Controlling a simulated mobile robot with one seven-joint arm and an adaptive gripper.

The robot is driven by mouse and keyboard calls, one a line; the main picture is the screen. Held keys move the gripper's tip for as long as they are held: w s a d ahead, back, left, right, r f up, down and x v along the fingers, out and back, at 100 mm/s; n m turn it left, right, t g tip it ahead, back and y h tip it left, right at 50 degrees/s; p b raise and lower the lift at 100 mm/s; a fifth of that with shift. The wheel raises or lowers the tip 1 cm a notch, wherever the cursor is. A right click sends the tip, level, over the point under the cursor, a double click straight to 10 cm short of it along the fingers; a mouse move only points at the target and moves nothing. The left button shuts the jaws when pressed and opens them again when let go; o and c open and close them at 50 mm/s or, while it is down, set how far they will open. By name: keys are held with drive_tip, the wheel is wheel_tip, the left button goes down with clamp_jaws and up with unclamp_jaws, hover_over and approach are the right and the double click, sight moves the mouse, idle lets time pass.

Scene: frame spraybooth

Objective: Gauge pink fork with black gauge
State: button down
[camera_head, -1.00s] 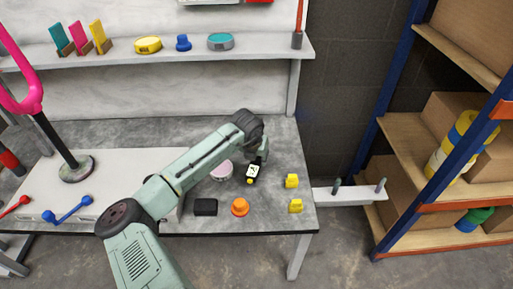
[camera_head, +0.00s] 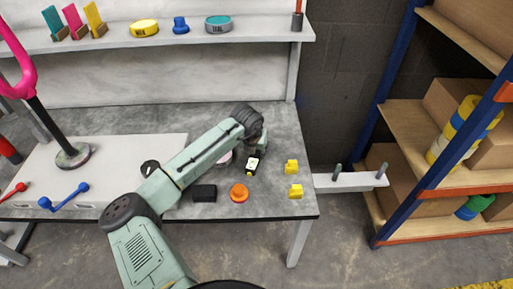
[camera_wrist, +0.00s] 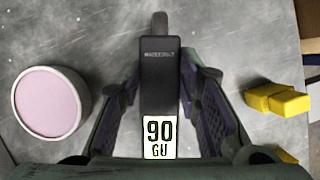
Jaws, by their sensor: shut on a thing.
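The pink fork (camera_head: 22,80) stands at the far left of the head view, tilted on a black post with a round base; its upper part is cut off by the picture edge. My gripper (camera_wrist: 160,115) is shut on the black gauge (camera_wrist: 159,72), with a finger on each side of it. The gauge is a slim black bar with a white label reading "90 GU". In the head view the gauge (camera_head: 252,164) is over the right part of the bench, well to the right of the fork. I cannot tell its height above the bench.
On the grey bench (camera_head: 270,205) are a black block (camera_head: 204,193), an orange knob (camera_head: 239,192), two yellow blocks (camera_head: 291,167) and a round pink-topped tin (camera_wrist: 50,102) left of my gripper. A blue double-ended tool (camera_head: 63,197) lies at left. A shelf (camera_head: 270,33) runs above.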

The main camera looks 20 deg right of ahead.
drive_tip(key=shift+f+b, duration=0.3)
drive_tip(key=shift+f, duration=0.45)
drive_tip(key=c, duration=1.1)
unclamp_jaws()
drive_tip(key=shift+r, duration=0.1)
